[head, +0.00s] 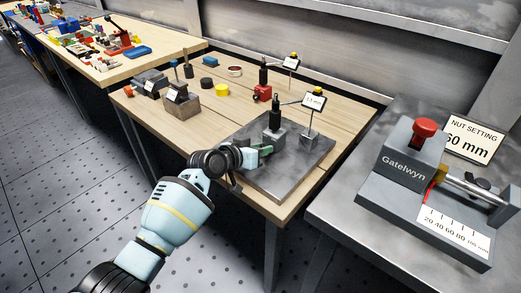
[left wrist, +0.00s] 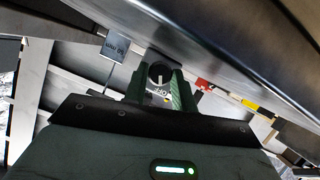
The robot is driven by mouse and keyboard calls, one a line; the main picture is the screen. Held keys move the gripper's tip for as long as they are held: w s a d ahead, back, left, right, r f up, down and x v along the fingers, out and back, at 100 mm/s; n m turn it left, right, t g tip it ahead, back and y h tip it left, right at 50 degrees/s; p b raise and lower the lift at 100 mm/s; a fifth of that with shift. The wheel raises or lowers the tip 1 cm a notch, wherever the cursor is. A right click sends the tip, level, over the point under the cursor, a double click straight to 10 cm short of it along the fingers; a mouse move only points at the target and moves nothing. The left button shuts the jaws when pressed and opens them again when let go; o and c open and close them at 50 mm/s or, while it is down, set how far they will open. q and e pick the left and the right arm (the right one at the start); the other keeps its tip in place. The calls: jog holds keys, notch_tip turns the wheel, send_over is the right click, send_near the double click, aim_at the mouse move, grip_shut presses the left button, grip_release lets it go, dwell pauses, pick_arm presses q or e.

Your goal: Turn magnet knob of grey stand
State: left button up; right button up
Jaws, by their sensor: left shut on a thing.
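The grey stand (head: 275,137) has a dark post and an arm with a small white tag (head: 314,101). It stands on a dark grey metal plate (head: 285,178) on the wooden table. My left gripper (head: 264,151) reaches in from the left, low against the near side of the stand's base. In the left wrist view the green fingers (left wrist: 160,88) are shut on the round dark magnet knob (left wrist: 160,73), which has a pale pointer line. In the head view the gripper hides the knob. My right gripper is not in view.
A red stand (head: 262,93) with its own tag is behind. A Gatelwyn fixture (head: 405,170) stands on the right-hand bench. Open floor is at the left.

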pick_arm(q)
jog(key=o, duration=1)
jog(key=shift+p+v, duration=0.7)
jog(key=shift+v, duration=3.25)
